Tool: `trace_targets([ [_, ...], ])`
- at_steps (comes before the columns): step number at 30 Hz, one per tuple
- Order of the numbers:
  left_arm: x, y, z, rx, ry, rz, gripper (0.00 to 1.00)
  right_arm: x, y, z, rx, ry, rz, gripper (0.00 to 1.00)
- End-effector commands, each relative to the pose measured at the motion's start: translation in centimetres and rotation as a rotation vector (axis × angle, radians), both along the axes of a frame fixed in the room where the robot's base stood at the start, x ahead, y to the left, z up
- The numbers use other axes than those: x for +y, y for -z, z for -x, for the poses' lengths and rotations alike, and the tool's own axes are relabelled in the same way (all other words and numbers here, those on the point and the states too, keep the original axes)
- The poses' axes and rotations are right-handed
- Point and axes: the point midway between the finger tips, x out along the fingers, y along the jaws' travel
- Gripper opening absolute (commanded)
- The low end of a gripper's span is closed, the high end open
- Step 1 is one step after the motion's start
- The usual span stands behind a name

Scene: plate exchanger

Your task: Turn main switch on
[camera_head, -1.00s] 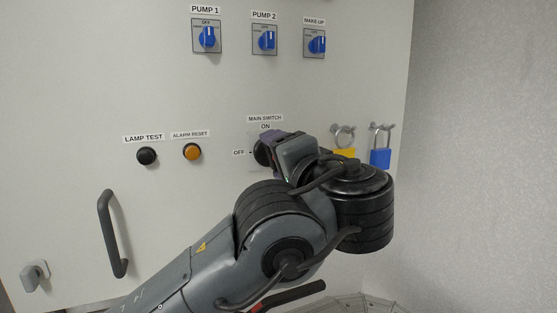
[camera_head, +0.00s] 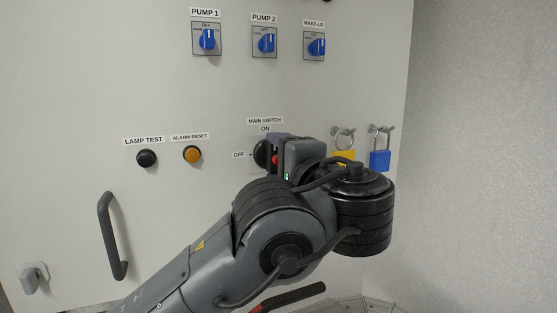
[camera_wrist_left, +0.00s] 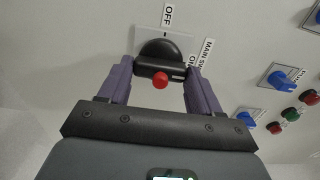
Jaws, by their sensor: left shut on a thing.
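The main switch (camera_head: 261,154) is a black round knob on the panel, with "ON" printed above it and "OFF" to its left. In the left wrist view, the switch (camera_wrist_left: 160,48) has a black bar handle with a red knob facing me. A white mark on the handle lies at its right end, on the side of the "ON" label. My left gripper (camera_head: 276,150) is at the switch and partly covers it. In the wrist view, its purple fingers (camera_wrist_left: 160,73) are shut on the two ends of the handle. My right gripper is not in view.
Yellow (camera_head: 343,158) and blue (camera_head: 380,160) padlocks hang just right of my left wrist. Black lamp test (camera_head: 147,158) and orange alarm reset (camera_head: 192,154) buttons are to the left. Blue pump knobs (camera_head: 208,39) sit above. A grey door handle (camera_head: 112,235) sticks out lower left.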

Motion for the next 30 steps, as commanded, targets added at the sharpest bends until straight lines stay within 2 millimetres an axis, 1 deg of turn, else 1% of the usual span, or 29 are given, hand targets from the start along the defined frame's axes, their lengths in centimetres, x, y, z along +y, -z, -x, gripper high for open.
trace_targets([
  [3,-0.1,0.0,0.03,0.001,0.002,-0.005,0.33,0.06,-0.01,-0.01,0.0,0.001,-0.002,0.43],
  [4,-0.1,0.0,0.03,0.001,0.002,-0.005,0.65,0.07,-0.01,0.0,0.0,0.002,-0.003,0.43],
  [6,-0.1,0.0,0.03,0.001,0.002,-0.004,0.76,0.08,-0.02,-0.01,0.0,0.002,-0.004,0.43],
  [9,-0.07,0.01,0.02,0.0,0.002,-0.003,0.89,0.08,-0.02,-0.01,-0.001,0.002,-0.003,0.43],
  [23,-0.02,0.03,-0.01,-0.005,0.0,0.012,0.89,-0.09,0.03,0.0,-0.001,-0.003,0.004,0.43],
  [26,-0.01,0.03,0.01,-0.02,0.0,0.052,0.89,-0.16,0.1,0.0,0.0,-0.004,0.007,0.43],
  [30,-0.01,0.01,0.01,-0.066,0.0,0.167,0.89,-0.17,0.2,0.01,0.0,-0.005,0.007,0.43],
])
